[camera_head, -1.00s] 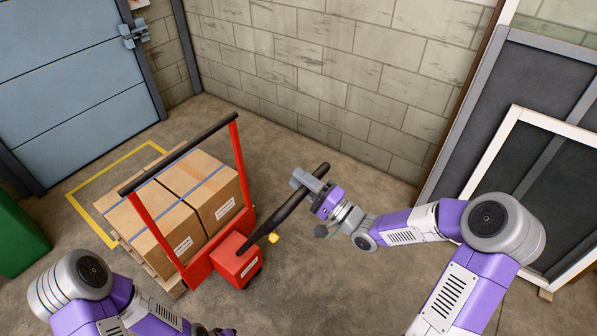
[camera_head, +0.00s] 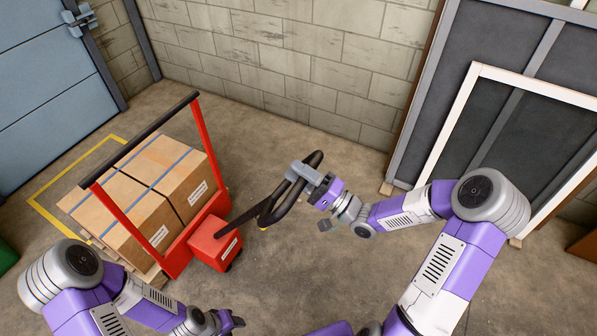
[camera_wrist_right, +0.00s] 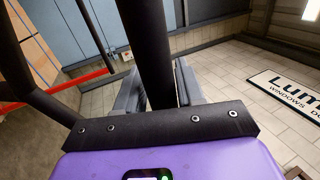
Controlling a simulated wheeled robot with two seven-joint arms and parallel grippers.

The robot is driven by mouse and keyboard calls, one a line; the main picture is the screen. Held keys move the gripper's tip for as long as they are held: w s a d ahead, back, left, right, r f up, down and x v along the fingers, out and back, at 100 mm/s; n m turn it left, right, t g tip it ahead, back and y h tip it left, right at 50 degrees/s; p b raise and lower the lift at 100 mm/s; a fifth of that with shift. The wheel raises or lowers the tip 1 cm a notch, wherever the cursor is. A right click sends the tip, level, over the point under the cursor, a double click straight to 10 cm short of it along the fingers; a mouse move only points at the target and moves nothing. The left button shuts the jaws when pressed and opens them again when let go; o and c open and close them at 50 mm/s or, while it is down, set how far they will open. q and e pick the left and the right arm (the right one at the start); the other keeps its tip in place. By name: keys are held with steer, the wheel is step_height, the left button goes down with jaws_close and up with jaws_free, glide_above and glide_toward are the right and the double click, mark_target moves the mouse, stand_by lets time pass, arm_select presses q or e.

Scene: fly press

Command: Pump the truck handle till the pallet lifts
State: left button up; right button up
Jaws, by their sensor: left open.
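The red pallet truck (camera_head: 212,240) stands left of centre in the head view, with two strapped cartons (camera_head: 130,205) on a wooden pallet (camera_head: 157,279). I cannot tell the gap under the pallet. Its black handle (camera_head: 243,221) slants up to the right from the red housing and ends in a loop. My right gripper (camera_head: 303,175) is shut on the bar of this loop. In the right wrist view the black bar (camera_wrist_right: 151,50) runs between the grey fingers (camera_wrist_right: 157,92). My left gripper (camera_head: 232,322) is open and empty at the bottom edge, partly cut off.
A red frame with a black top bar (camera_head: 140,140) rises between the housing and cartons. A block wall (camera_head: 290,60) closes the back. Framed panels (camera_head: 500,130) lean at the right. Bare floor (camera_head: 300,270) lies right of the truck.

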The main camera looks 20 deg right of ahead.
steer(key=shift+o, duration=1)
steer(key=v, duration=0.7)
steer(key=shift+s+d, duration=0.15)
steer(key=shift+f, duration=0.2)
